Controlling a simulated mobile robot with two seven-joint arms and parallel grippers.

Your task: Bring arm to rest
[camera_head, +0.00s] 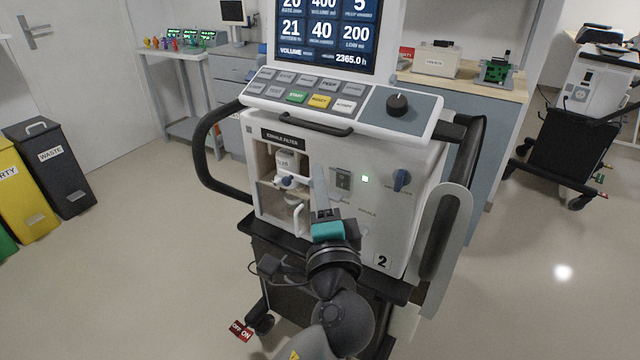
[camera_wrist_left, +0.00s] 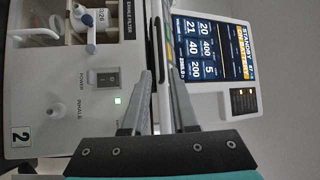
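My left gripper (camera_head: 321,180) is in front of the ventilator's white front panel (camera_head: 378,222). The arm reaches up from the bottom middle of the head view. In the left wrist view the two grey fingers (camera_wrist_left: 158,85) stand apart with white housing visible between them, and nothing is held. Whether they touch the panel is not clear. The exhale filter compartment (camera_head: 262,185), with a white filter part (camera_head: 288,163), is left of the fingers. The power switch (camera_head: 343,179) and a lit green lamp (camera_head: 365,179) are to their right. My right gripper is not in view.
The ventilator's screen (camera_head: 326,33) is lit, above a button panel with a black knob (camera_head: 397,104). Black side handles (camera_head: 203,150) jut out. A waste bin (camera_head: 52,168) stands at left, another ventilator (camera_head: 590,95) at right.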

